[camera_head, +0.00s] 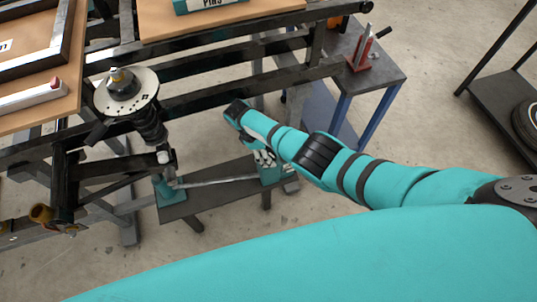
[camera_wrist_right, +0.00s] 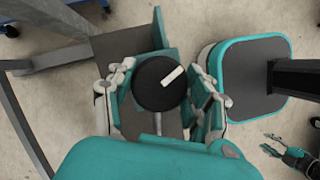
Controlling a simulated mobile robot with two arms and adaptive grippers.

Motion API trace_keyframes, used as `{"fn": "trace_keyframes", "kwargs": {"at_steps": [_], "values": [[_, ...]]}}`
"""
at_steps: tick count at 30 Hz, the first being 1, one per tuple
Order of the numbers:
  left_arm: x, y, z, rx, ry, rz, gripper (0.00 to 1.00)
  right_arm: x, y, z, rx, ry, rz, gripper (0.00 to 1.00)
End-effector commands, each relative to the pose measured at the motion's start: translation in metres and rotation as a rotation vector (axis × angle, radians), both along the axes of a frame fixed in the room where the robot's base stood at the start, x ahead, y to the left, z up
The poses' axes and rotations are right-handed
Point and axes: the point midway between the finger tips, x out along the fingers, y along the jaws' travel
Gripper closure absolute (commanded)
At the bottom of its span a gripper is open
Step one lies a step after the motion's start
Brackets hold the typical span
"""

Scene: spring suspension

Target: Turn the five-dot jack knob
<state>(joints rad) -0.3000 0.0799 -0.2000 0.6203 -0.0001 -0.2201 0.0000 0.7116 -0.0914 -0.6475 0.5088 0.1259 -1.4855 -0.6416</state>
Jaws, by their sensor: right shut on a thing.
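In the right wrist view, a round black knob (camera_wrist_right: 158,84) with a white bar mark on its face sits at a teal bracket (camera_wrist_right: 162,30). My right gripper (camera_wrist_right: 162,92) is shut on this knob, its pale jointed fingers on both sides. In the head view my right gripper (camera_head: 264,157) reaches down to the right end of the low dark bench, by a teal block (camera_head: 272,174), and hides the knob. No dots can be made out. My left gripper (camera_wrist_right: 272,144) shows small at the lower right of the wrist view, with its fingers apart and empty.
The low bench (camera_head: 215,203) carries a long rod (camera_head: 220,181) and another teal block (camera_head: 170,191). A spring strut with a round plate (camera_head: 126,92) stands on a dark frame at left. A side table (camera_head: 385,73) holds a red jack (camera_head: 362,53). Open floor lies in front.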

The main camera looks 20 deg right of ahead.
Motion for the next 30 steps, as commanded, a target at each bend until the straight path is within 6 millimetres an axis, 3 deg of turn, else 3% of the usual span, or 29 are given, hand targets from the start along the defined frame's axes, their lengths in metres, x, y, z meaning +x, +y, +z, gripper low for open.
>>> {"fn": "trace_keyframes", "kwargs": {"at_steps": [15,30], "values": [[0.0,0.0,-0.021,0.0,0.0,0.0,0.6,0.001,-0.001,0.0,-0.004,-0.001,-0.458,0.81],[0.0,0.0,-0.026,0.0,0.0,0.0,0.6,0.0,-0.001,0.001,-0.003,-0.002,-0.659,0.81]]}}
